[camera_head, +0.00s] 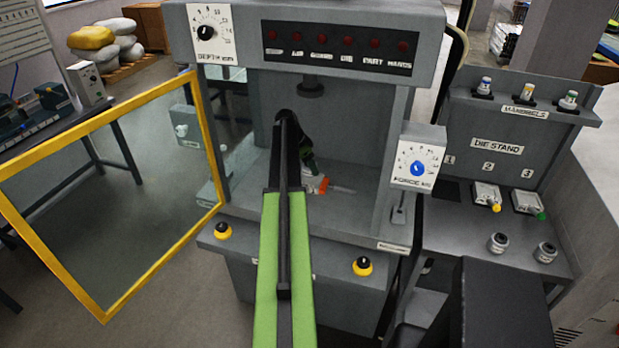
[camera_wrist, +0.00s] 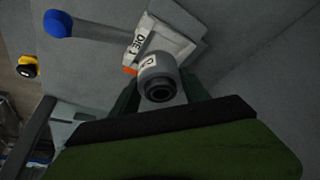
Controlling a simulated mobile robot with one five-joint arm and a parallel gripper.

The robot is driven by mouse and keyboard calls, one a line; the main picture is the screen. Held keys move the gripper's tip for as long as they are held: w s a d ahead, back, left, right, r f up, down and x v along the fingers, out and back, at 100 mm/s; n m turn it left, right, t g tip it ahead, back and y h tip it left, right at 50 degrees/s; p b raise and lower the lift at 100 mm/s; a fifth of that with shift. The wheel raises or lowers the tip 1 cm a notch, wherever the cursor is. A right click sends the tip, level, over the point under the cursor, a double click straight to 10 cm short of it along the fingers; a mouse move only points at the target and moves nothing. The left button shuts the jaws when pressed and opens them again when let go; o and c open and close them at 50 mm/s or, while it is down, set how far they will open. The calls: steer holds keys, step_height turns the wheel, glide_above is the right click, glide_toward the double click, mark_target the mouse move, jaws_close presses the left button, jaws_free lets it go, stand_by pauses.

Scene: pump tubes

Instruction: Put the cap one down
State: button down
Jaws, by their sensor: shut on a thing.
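The grey cylindrical cap one (camera_wrist: 157,68) has a white label, only partly readable, and a dark round opening facing the wrist camera. My gripper (camera_wrist: 160,84) is shut on it, with a dark finger on either side. Just beyond it lies a pale block marked DIE (camera_wrist: 165,38) with an orange part. I cannot tell whether the cap touches the block. In the head view my gripper (camera_head: 306,158) is inside the press, above the orange part of the die (camera_head: 317,185); my arm hides much of it and the cap.
A yellow-framed guard door (camera_head: 105,310) stands open at the left. A lever with a blue ball (camera_wrist: 58,24) is near the block. The die stand (camera_head: 497,147) at the right holds two dies and two grey caps (camera_head: 498,242); its place 1 is empty.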

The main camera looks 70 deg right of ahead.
mark_target(310, 173)
step_height(310, 173, down, 4)
steer(key=b, duration=0.4)
steer(key=shift+d+r, duration=0.1)
steer(key=shift+d, duration=0.1)
steer(key=shift+f, duration=0.25)
steer(key=c, duration=0.6)
jaws_free()
steer(key=shift+r, duration=0.1)
steer(key=shift+o, duration=0.2)
